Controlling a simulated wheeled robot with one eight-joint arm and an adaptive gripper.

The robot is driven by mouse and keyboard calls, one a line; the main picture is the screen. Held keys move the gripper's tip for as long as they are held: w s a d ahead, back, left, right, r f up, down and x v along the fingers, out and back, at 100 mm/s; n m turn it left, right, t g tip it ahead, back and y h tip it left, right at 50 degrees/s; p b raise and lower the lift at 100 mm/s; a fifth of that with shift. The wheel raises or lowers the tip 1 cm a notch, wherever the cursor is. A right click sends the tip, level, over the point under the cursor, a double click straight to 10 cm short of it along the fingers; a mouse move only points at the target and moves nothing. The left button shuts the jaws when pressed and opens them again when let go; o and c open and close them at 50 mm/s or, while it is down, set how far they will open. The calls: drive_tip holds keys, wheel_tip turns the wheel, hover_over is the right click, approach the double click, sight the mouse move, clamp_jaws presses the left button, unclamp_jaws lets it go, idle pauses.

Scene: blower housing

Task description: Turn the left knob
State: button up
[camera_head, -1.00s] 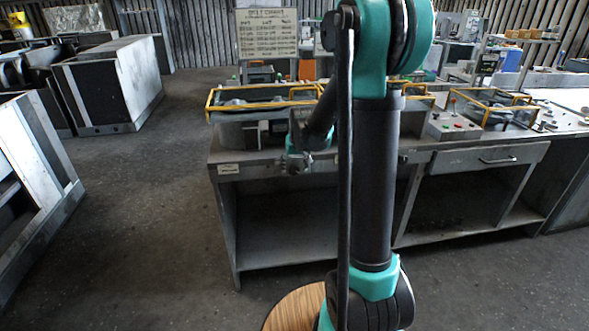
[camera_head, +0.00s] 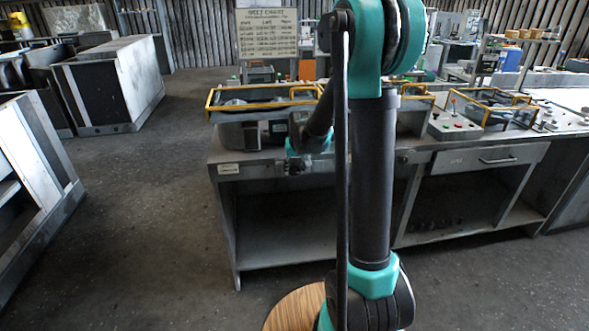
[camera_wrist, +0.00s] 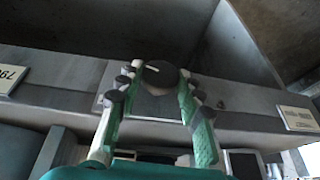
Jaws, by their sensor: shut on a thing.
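The left knob (camera_wrist: 160,75) is a round dark knob with a pale mark line on its face, on a grey plate in the bench's front panel. In the wrist view my gripper (camera_wrist: 157,80) has one finger on each side of the knob, shut on it. In the head view my gripper (camera_head: 295,166) is at the bench front, left of my arm column, and it hides the knob there. Another dark knob (camera_head: 403,158) sits on the panel further right.
The grey workbench (camera_head: 285,255) has open shelves below and a drawer (camera_head: 490,157) at right. Yellow-framed covers (camera_head: 250,106) stand on top. Label plates (camera_wrist: 299,118) flank the knob on the panel. The floor at left (camera_head: 150,220) is open.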

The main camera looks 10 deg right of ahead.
drive_tip(key=shift+d+m+y, duration=0.3)
drive_tip(key=shift+y, duration=0.9)
drive_tip(key=y, duration=0.3)
drive_tip(key=shift+d+f+m, duration=0.15)
drive_tip(key=shift+d+m, duration=0.1)
drive_tip(key=shift+m, duration=0.05)
drive_tip(key=y, duration=0.3)
drive_tip(key=m+y, duration=0.1)
drive_tip(key=y, duration=0.1)
drive_tip(key=shift+d+f+t, duration=0.15)
drive_tip(key=shift+f+t, duration=0.15)
drive_tip(key=shift+t, duration=0.1)
drive_tip(key=shift+y, duration=0.4)
drive_tip(key=o, duration=1.2)
drive_tip(key=shift+c, duration=0.2)
drive_tip(key=v, duration=1.2)
